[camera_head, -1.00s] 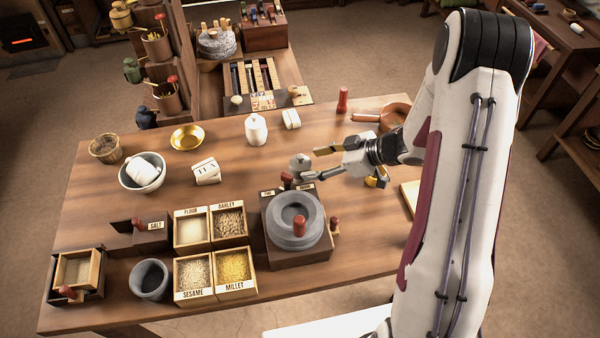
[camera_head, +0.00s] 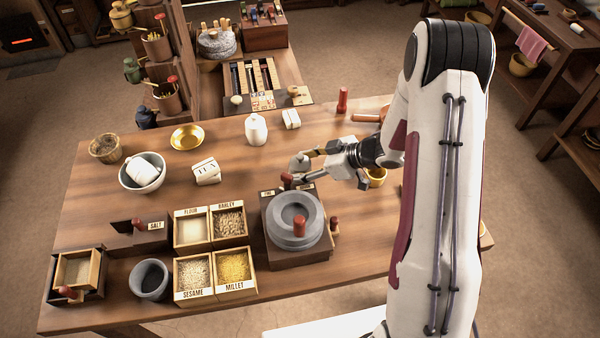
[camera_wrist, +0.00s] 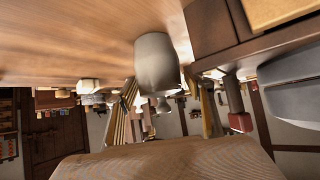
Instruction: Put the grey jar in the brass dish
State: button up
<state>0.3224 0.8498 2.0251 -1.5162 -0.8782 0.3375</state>
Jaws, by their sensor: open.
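The grey jar (camera_head: 299,161) stands upright on the table just behind the quern (camera_head: 295,222), near its labelled edge. It also shows in the wrist view (camera_wrist: 156,62), ahead of my gripper and in line with the gap between the fingers. My gripper (camera_head: 311,166) is open and comes in from the right. Its fingertips are at the jar's right side, one towards the back and one towards the front. Whether they touch it I cannot tell. The brass dish (camera_head: 187,132) lies empty at the back left of the table, well away from the gripper.
A white lidded jar (camera_head: 256,131) and a white block (camera_head: 291,119) stand behind the grey jar. A white TEA block (camera_head: 206,172) and a grey bowl (camera_head: 126,181) with a white vessel lie near the dish. Grain boxes (camera_head: 214,250) fill the front. A red-topped peg stands close by the jar.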

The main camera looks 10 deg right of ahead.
jog(key=shift+w+a+f, duration=0.2)
jog(key=shift+a+f, duration=0.1)
jog(key=shift+c, duration=0.4)
jog(key=c, duration=1.2)
jog(key=shift+c, duration=0.2)
jog(key=shift+r, duration=0.2)
jog(key=shift+r, duration=4.85)
